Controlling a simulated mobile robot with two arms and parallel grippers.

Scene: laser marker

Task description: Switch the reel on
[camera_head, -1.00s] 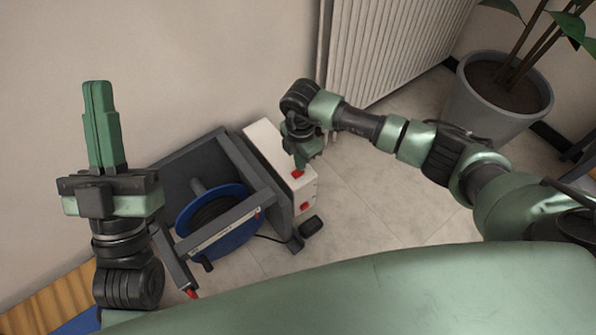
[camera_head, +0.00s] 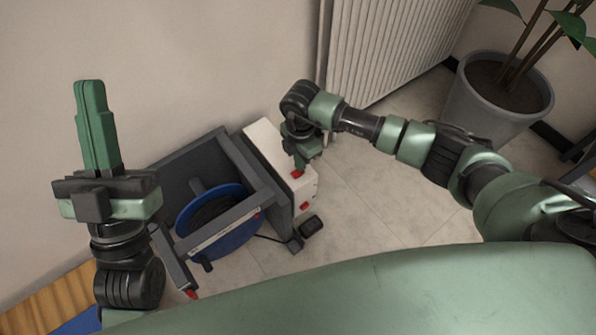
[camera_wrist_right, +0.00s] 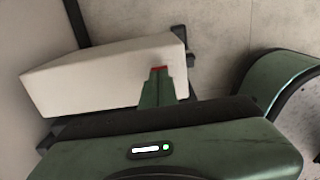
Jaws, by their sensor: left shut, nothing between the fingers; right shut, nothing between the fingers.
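The reel is a blue drum (camera_head: 236,239) in a dark grey frame (camera_head: 178,160) on the floor by the wall. A white box (camera_head: 268,146) is fixed to its right side, with a red switch (camera_head: 297,174) on top and another red part (camera_head: 304,206) on its front end. My right gripper (camera_head: 303,168) is shut and empty, its tips at the top red switch. In the right wrist view the closed fingers (camera_wrist_right: 160,85) cover most of the red switch (camera_wrist_right: 159,69); contact cannot be told. My left gripper (camera_head: 91,88) is shut and empty, pointing up, left of the reel.
A radiator (camera_head: 390,45) stands on the wall behind my right arm. A potted plant in a grey pot (camera_head: 492,115) is at the right. A small black piece (camera_head: 311,226) lies by the frame's foot. Tiled floor (camera_head: 365,215) right of the reel is clear.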

